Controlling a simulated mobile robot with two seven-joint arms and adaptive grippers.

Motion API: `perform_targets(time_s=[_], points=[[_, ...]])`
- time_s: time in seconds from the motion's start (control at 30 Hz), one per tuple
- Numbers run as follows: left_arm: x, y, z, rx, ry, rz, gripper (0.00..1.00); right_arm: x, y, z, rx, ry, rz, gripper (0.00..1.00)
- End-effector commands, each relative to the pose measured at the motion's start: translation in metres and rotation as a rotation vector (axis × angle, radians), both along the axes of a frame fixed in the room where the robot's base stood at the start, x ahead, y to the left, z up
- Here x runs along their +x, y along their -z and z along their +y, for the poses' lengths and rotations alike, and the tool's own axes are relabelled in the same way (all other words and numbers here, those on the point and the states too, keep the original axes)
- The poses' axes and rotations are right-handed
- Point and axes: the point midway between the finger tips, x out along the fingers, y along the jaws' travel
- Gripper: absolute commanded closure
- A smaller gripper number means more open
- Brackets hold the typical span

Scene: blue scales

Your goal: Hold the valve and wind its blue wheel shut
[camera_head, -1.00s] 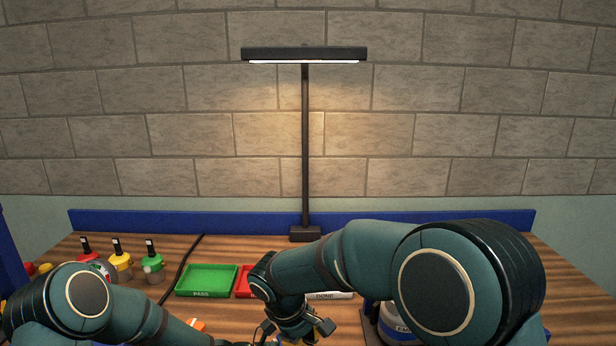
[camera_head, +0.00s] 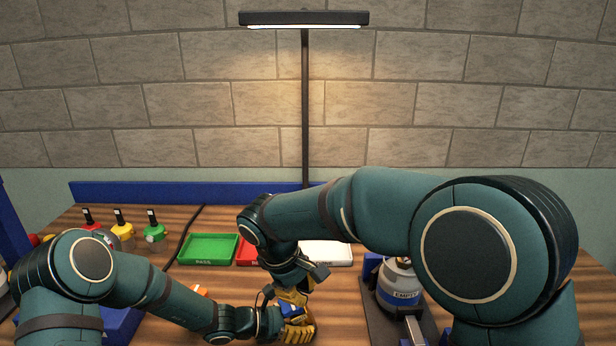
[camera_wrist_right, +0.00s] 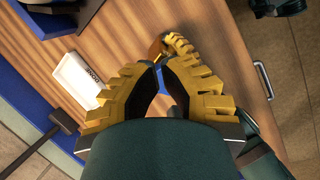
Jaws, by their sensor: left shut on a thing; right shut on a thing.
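My right gripper (camera_head: 292,298) reaches down from above and is shut on the valve's blue wheel (camera_wrist_right: 164,82). In the right wrist view only a small blue patch of the wheel shows between its yellow fingers (camera_wrist_right: 160,88). My left gripper (camera_head: 298,328) comes in low from the left, just under the right one, and is shut on the valve. Its yellow padded fingers also show in the right wrist view (camera_wrist_right: 188,62). A brass-coloured part, seemingly the valve body (camera_wrist_right: 155,46), shows beside those fingers. Most of the valve is hidden by both grippers.
A green PASS tray (camera_head: 208,249), a partly covered red tray (camera_head: 246,252) and a white tray (camera_head: 328,253) stand behind the grippers. Capped bottles (camera_head: 122,233) stand at the back left. A canister marked EMPTY (camera_head: 400,284) stands right. A lamp post (camera_head: 305,120) rises at the back.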

Motion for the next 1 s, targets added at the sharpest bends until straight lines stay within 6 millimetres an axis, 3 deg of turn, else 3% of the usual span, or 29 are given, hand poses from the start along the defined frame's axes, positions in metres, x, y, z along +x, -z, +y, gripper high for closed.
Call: perform_targets(time_s=[0.63,1.0], points=[[0.000,-0.001,0.000,-0.002,0.000,-0.002,0.72,0.006,-0.013,0.011,-0.037,0.001,0.005,1.00],[0.000,-0.001,0.000,-0.002,0.000,-0.002,0.72,0.009,0.022,-0.002,-0.037,0.002,0.004,1.00]])
